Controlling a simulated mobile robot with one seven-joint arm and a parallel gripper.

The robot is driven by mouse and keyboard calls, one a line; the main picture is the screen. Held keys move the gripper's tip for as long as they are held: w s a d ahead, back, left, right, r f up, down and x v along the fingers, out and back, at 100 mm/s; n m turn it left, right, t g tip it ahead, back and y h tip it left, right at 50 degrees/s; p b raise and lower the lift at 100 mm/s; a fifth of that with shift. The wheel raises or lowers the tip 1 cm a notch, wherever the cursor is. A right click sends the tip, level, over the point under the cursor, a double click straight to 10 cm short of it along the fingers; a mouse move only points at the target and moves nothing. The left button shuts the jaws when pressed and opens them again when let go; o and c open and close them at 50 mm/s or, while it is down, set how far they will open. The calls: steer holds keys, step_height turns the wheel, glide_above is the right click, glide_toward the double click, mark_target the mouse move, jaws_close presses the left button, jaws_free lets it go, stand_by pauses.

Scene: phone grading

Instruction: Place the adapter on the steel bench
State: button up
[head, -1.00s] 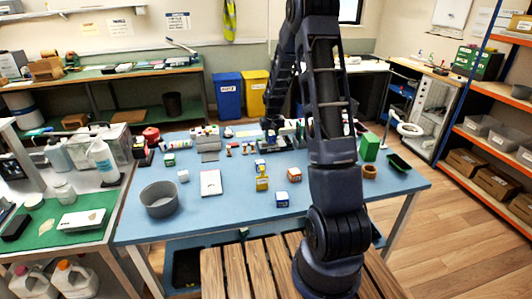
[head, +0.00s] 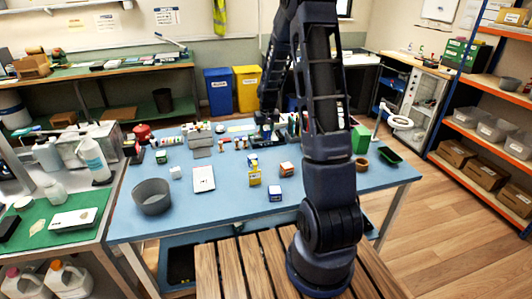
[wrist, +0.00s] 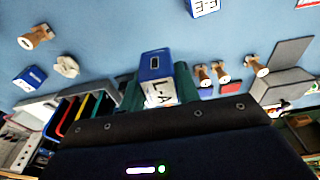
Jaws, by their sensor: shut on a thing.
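In the wrist view a small blue and white block (wrist: 155,75), with a dark slot in its blue end and black lettering on its white side, is between the dark green fingers of my gripper (wrist: 153,92). It looks like the adapter. My gripper is shut on it. In the head view my gripper (head: 266,128) is above the back of the blue table, and the held block is too small to make out. A grey-topped bench (head: 88,238), perhaps the steel bench, stands at the left with a green mat and bottles on it.
The blue table (head: 225,208) carries a grey round bin (head: 152,197), a white flat box (head: 203,179), small boxes and a green block (head: 360,139). Its front area is mostly clear. Orange shelves (head: 470,140) stand at the right.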

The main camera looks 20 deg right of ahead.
mark_target(266, 157)
step_height(266, 157, down, 12)
steer(key=shift+r, duration=0.15)
stand_by(0.4)
steer(key=o, duration=1)
steer(key=shift+c, duration=0.2)
